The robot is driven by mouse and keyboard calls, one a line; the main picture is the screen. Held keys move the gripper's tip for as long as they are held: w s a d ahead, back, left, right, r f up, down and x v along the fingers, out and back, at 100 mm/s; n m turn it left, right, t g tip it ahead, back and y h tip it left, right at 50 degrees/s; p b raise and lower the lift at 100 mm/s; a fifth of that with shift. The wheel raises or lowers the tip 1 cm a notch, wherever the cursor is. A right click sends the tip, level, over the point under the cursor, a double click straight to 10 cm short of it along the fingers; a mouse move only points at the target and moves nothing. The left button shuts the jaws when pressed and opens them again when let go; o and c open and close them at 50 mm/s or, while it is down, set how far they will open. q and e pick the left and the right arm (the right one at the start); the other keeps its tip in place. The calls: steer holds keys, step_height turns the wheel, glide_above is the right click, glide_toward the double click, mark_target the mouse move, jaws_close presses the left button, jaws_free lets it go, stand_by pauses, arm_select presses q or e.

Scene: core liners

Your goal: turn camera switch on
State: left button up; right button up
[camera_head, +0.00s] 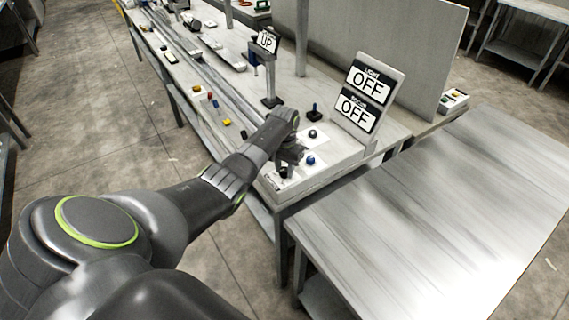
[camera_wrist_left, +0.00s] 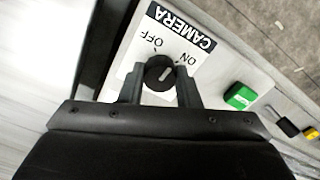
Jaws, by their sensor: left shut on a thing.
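The camera switch is a round black knob (camera_wrist_left: 159,73) on a white label (camera_wrist_left: 140,44) marked CAMERA, with OFF and ON printed beside it. The white mark on the knob slants toward the ON side. My left gripper (camera_wrist_left: 160,88) has one finger on each side of the knob and is shut on it. In the head view my left gripper (camera_head: 286,162) is over the front corner of the white panel (camera_head: 318,160), and it mostly hides the knob there. My right gripper is in neither view.
A sign board (camera_head: 369,95) with two OFF plates, the upper one labelled LIGHT, stands behind the panel. Blue (camera_head: 310,160) and black (camera_head: 312,134) knobs are close to my gripper. A green button (camera_wrist_left: 240,96) is to the right in the wrist view. A bare metal table (camera_head: 450,210) is at right.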

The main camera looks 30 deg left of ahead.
mark_target(285, 169)
arm_select(q)
steer(key=m+p, duration=0.1)
steer(key=m, duration=0.3)
steer(key=shift+w+r+m, duration=0.1)
steer(key=shift+m, duration=0.2)
steer(key=shift+m+p, duration=0.5)
steer(key=shift+m, duration=1.1)
steer(key=o, duration=1)
steer(key=shift+r, duration=0.45)
step_height(285, 169, up, 16)
steer(key=shift+r+b, duration=0.2)
steer(key=shift+b, duration=0.5)
